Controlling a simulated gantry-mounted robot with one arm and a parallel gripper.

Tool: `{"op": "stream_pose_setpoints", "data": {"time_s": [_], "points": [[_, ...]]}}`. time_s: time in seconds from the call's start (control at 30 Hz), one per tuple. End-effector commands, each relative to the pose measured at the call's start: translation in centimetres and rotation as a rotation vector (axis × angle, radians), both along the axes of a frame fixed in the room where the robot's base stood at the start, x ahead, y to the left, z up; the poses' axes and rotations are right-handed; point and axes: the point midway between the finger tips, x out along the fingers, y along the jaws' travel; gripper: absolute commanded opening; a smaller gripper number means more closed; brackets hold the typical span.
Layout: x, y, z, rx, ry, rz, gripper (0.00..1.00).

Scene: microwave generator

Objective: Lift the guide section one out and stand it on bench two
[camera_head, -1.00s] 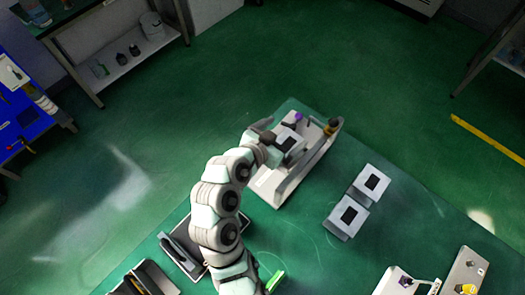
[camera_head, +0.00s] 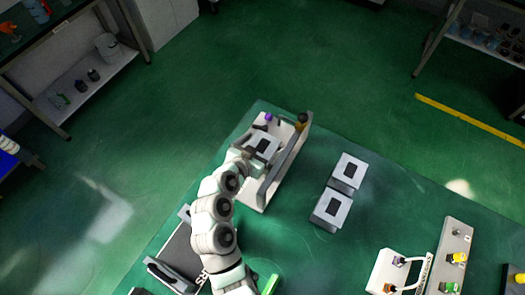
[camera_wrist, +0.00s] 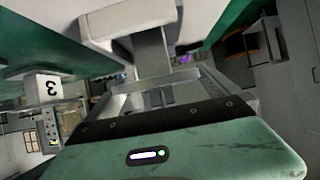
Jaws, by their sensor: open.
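No label shows which thing is guide section one or bench two. A pale block with a black square top (camera_head: 262,146) stands in a long white cradle (camera_head: 252,197) in the head view. My gripper (camera_head: 248,160) is over the cradle's left side, close beside that block; its fingers are too small to make out there. In the wrist view my gripper's green housing (camera_wrist: 200,150) fills the bottom. A pale T-shaped piece (camera_wrist: 125,25) stands in front of it, and the gap between them is hard to judge. My gripper is open and appears to hold nothing.
Two similar pale blocks with black squares (camera_head: 330,210) (camera_head: 348,172) stand right of the cradle, with bare green table around them. A grey tray (camera_head: 180,250) lies near my arm. White fixtures (camera_head: 400,270) (camera_head: 450,255) stand lower right. A block marked 3 (camera_wrist: 45,88) shows in the wrist view.

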Motion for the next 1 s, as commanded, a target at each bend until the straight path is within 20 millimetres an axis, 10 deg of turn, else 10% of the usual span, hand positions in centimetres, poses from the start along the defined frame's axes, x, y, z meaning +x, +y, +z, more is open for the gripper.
{"op": "stream_pose_setpoints", "data": {"time_s": [0.43, 1.0], "points": [[2.4, -1.4, -1.6, -0.001, 0.003, 0.000, 1.00], [2.4, -1.4, -1.6, -0.001, 0.003, 0.000, 0.53]]}}
